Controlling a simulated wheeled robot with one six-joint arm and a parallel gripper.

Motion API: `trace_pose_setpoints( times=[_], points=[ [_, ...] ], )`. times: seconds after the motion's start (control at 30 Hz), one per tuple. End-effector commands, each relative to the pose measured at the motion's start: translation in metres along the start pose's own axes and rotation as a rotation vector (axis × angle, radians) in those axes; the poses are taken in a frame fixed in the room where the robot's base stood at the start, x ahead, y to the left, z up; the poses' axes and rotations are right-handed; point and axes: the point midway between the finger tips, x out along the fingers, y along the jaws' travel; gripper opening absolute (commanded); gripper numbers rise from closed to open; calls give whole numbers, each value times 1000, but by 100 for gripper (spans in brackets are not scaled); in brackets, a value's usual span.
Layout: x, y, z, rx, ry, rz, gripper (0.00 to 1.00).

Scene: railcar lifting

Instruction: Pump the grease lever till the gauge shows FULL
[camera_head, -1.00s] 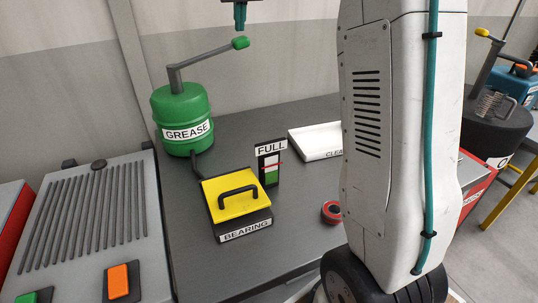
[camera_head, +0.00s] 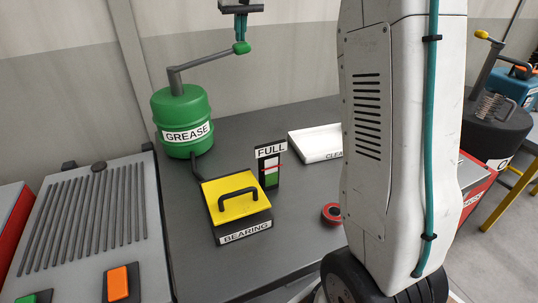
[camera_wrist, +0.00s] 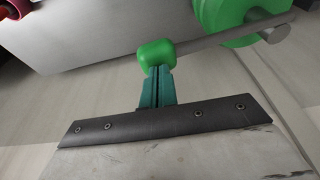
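The green grease drum (camera_head: 183,108) stands at the table's back left. Its grey lever (camera_head: 205,60) rises to the right and ends in a green knob (camera_head: 241,48). My gripper (camera_head: 241,40) points down at the knob from above; its teal fingers look close together. In the wrist view the fingertips (camera_wrist: 158,72) meet the green knob (camera_wrist: 156,54), which is not visibly between them. The FULL gauge (camera_head: 270,165) stands behind the bearing box; its green fill is below the red mark. The yellow-topped BEARING box (camera_head: 238,205) sits in front of the drum.
A white tray (camera_head: 312,142) lies at the back of the dark table (camera_head: 190,235), partly hidden by my arm. A red round button (camera_head: 331,213) is near my arm. A grey ribbed unit (camera_head: 95,215) stands to the left. The air around the lever is clear.

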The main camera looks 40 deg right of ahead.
Motion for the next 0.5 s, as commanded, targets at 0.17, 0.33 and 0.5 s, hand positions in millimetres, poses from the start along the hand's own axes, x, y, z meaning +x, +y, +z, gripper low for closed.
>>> trace_pose_setpoints(
  times=[0.17,0.33,0.5],
  points=[
    [8,0,2,0,-1,0,0],
    [14,0,4,0,-2,-1,0],
    [21,0,5,0,-1,-1,0]
  ],
)
